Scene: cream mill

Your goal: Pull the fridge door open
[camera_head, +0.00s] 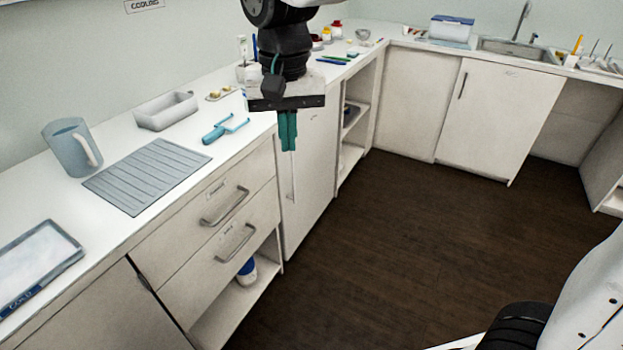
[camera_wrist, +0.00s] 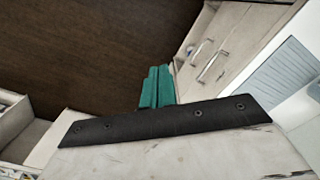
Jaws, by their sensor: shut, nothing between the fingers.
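A white door panel (camera_head: 312,175), which looks like the fridge door, stands under the counter to the right of the drawers. It appears closed. A thin upright handle (camera_head: 291,178) runs near its left edge. My gripper (camera_head: 288,147) points down in front of the door's upper left part, above the handle in the picture. Its teal fingers are together and empty. I cannot tell whether they touch the door. In the wrist view my gripper (camera_wrist: 154,72) is also shut, over the dark floor, with no handle between the fingers.
Two drawers with bar handles (camera_head: 224,206) are left of the door; they also show in the wrist view (camera_wrist: 226,45). The counter holds a jug (camera_head: 66,148), a ribbed mat (camera_head: 148,176) and a tray (camera_head: 166,112). The dark floor (camera_head: 400,240) is clear.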

